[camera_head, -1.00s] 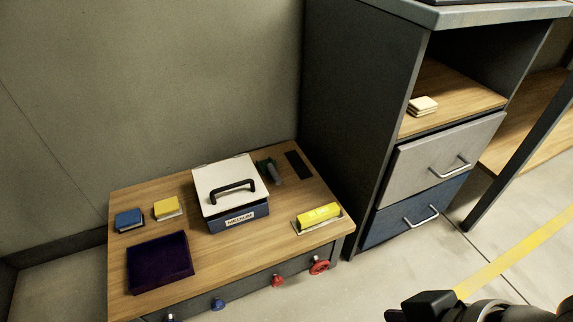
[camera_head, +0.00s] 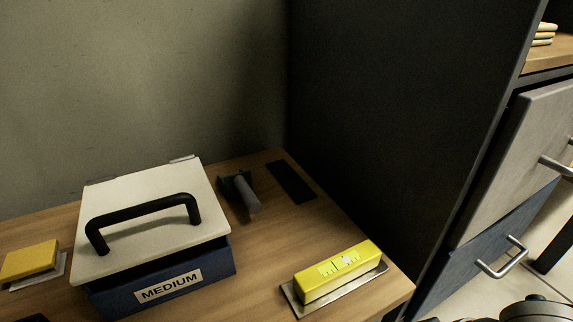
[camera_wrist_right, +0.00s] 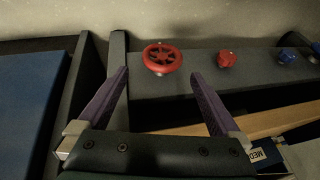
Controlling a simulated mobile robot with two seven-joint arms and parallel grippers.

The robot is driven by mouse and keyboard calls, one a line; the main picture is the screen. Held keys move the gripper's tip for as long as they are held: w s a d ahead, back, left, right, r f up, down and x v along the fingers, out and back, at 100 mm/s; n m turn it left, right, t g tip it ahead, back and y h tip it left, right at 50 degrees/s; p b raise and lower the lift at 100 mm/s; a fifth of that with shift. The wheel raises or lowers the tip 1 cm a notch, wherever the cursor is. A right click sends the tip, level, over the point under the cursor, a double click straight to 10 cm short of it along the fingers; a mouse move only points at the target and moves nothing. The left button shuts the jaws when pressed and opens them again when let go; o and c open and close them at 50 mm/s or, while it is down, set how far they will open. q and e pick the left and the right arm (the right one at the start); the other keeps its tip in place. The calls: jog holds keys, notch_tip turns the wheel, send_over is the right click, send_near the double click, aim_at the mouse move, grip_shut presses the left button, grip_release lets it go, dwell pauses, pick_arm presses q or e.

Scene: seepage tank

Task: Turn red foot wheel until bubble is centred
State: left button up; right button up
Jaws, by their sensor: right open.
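The red foot wheel (camera_wrist_right: 162,58), a spoked handwheel, is on the dark front panel of the bench in the right wrist view. My right gripper (camera_wrist_right: 158,73) is open, its two purple fingers pointing toward the wheel, one on either side in the picture. Nothing is between the fingers; whether they reach the wheel's depth is unclear. The yellow spirit level (camera_head: 338,271) lies on a metal plate (camera_head: 305,308) at the bench's right corner in the head view. A pale mark shows in its window, but the bubble's position is too small to tell. My left gripper is not in view.
A red knob (camera_wrist_right: 226,60) and a blue knob (camera_wrist_right: 287,57) are beside the wheel. A blue box labelled MEDIUM (camera_head: 212,272) with a white lid, a yellow block (camera_head: 30,260) and a grey-handled tool (camera_head: 243,193) are on the bench. A dark cabinet (camera_head: 400,130) borders it.

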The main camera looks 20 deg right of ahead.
jog(key=b+x, duration=0.2)
jog(key=x, duration=0.1)
jog(key=b+x, duration=0.6)
jog(key=shift+s+a+f, duration=0.25)
